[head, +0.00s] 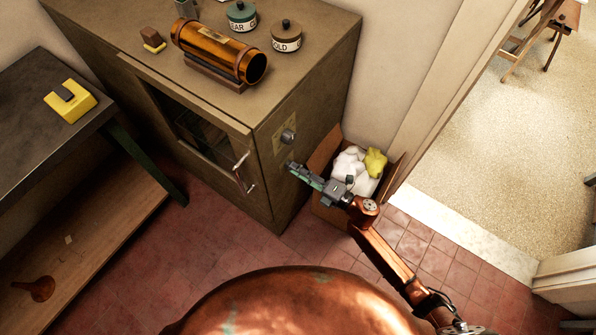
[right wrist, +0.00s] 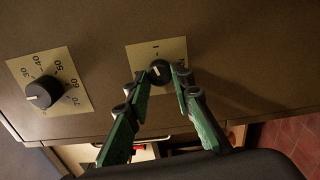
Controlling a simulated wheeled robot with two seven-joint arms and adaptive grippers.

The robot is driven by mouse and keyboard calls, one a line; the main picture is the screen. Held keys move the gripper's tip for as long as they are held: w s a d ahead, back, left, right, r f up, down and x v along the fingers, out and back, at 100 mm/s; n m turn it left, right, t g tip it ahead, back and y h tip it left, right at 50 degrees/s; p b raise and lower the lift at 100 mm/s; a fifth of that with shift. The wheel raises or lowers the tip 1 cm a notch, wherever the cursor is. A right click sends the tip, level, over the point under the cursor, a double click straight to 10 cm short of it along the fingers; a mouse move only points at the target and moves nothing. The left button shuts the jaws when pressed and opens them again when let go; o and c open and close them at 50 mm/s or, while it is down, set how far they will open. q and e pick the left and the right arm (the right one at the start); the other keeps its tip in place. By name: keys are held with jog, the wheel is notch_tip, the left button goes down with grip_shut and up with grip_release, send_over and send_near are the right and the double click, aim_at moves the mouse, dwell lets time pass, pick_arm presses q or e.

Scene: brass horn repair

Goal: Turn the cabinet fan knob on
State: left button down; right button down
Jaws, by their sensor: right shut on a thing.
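The cabinet (head: 310,90) stands against the wall with its knob panel facing right in the head view. The fan knob (right wrist: 159,74) is small and black with a white pointer line, on a cream plate (right wrist: 137,52) with an "I" mark above it. Another mark at the plate's right is partly hidden by a finger. My right gripper (head: 294,167) is at the panel, its two green fingers on either side of the fan knob, shut on it. In the head view the gripper hides this knob. My left gripper is in neither view.
A larger numbered dial knob (right wrist: 44,93) sits beside the fan knob; it also shows in the head view (head: 288,135). A box of rags (head: 328,152) stands close by my right gripper.

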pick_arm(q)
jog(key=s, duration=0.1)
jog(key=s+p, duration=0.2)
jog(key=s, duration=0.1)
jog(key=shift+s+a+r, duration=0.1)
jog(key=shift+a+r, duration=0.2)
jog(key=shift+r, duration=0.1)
pick_arm(e)
jog(key=m, duration=0.3)
jog(key=shift+m, duration=0.3)
jog(key=c, duration=1.7)
grip_release()
jog(key=shift+s+d, duration=0.1)
jog(key=v, duration=1.2)
jog(key=shift+f, duration=0.1)
